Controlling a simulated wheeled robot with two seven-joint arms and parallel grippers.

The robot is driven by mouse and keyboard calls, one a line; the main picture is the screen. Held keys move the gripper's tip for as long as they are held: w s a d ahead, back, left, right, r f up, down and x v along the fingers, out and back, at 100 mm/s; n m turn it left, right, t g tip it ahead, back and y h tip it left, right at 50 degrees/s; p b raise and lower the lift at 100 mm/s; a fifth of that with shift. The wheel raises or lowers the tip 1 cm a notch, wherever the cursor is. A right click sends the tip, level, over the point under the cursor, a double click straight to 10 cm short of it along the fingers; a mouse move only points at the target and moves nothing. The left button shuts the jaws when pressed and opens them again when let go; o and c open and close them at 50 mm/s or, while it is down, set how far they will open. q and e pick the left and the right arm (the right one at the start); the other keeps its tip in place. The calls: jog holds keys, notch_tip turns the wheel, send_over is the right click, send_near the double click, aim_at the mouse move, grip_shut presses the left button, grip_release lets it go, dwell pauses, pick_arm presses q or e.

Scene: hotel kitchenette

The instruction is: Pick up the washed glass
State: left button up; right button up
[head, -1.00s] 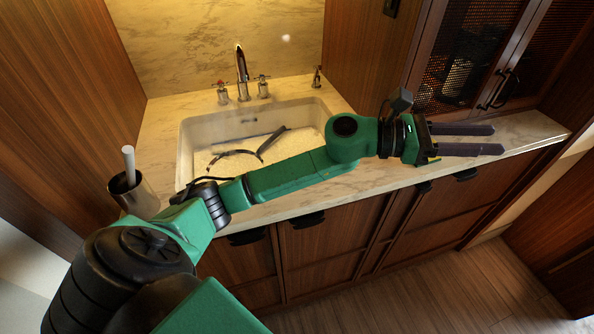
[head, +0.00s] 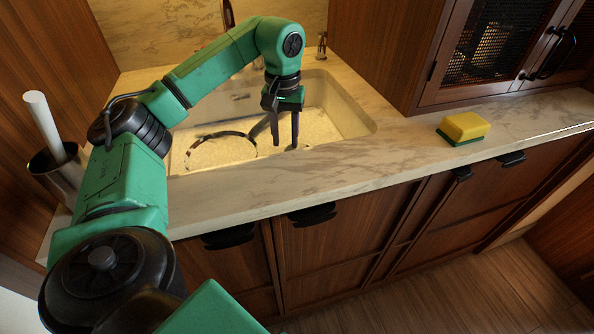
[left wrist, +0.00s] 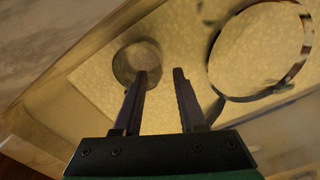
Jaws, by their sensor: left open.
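A round, clear-looking rim, seemingly the glass (left wrist: 137,60), shows in the left wrist view on the pale speckled sink floor. It lies ahead of my left gripper (left wrist: 160,74), and the left finger's tip overlaps its near edge in the picture; I cannot tell whether they touch. In the head view my left gripper (head: 285,143) points down into the sink (head: 350,110), open, with nothing visible between its fingers. The glass is not clear there. My right gripper is not in view.
A round pan with a shiny rim (head: 222,134) lies in the sink left of the gripper; it also shows in the left wrist view (left wrist: 303,50). A yellow-green sponge (head: 463,127) lies on the counter at right. A metal holder (head: 62,172) with a white handle stands at left.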

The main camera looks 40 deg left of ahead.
pick_arm(q)
notch_tip(320, 180, down, 5)
jog(key=shift+s+a+r, duration=0.1)
jog(key=shift+s, duration=0.05)
grip_shut()
jog(key=shift+r, duration=0.1)
dwell(1.2)
